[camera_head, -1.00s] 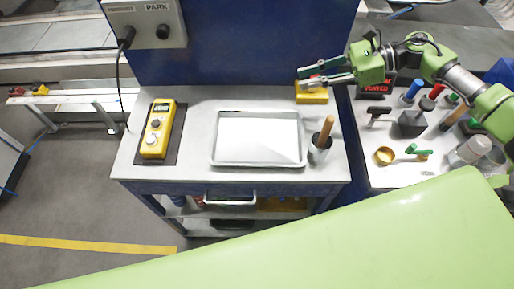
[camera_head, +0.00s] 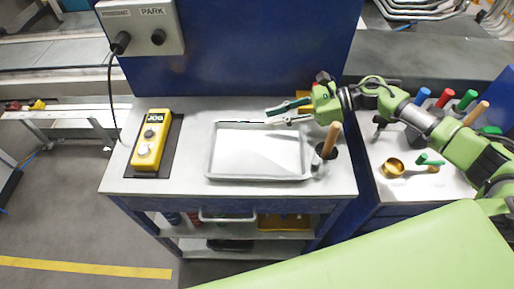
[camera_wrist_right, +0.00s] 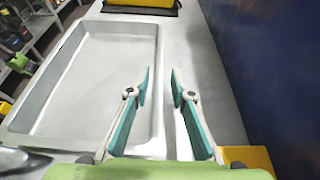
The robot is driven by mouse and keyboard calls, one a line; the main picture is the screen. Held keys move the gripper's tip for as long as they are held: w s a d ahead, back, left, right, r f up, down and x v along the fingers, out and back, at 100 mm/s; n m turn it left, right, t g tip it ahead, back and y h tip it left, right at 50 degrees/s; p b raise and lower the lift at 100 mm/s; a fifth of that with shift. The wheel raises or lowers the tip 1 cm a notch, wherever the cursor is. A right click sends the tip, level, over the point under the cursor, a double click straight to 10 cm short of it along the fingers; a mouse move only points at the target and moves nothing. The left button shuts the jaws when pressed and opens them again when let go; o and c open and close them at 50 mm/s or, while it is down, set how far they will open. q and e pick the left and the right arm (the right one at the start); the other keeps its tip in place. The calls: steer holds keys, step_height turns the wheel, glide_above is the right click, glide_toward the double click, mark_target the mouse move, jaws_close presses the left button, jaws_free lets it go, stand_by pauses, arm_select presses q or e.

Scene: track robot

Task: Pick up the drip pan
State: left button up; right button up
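The drip pan (camera_head: 258,176) is a shallow grey rectangular tray lying flat on the workbench, left of the cup with the wooden handle. It also shows in the right wrist view (camera_wrist_right: 50,128), on the left side. My right gripper (camera_head: 268,116) is open and empty at the pan's far edge, near its right half. In the wrist view its two teal-lined fingers (camera_wrist_right: 160,78) stand apart, beside the pan's long rim, with nothing between them. I cannot tell the gripper's exact height above the bench. My left gripper is not in view.
A yellow pendant (camera_head: 150,140) lies on a dark mat left of the pan. A blue panel (camera_head: 240,60) rises behind. A yellow object (camera_head: 304,100) sits behind my right gripper.

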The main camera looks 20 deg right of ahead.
mark_target(258, 122)
steer(key=shift+a, duration=0.3)
steer(key=p+x, duration=0.1)
steer(key=x, duration=0.1)
steer(key=p+x, duration=0.1)
steer(key=shift+a+r+p, duration=0.2)
steer(key=shift+a+p, duration=0.15)
steer(key=shift+a, duration=0.1)
steer(key=shift+w+a+f, duration=0.1)
steer(key=shift+a+f, duration=0.25)
steer(key=shift+a, duration=0.15)
jaws_close()
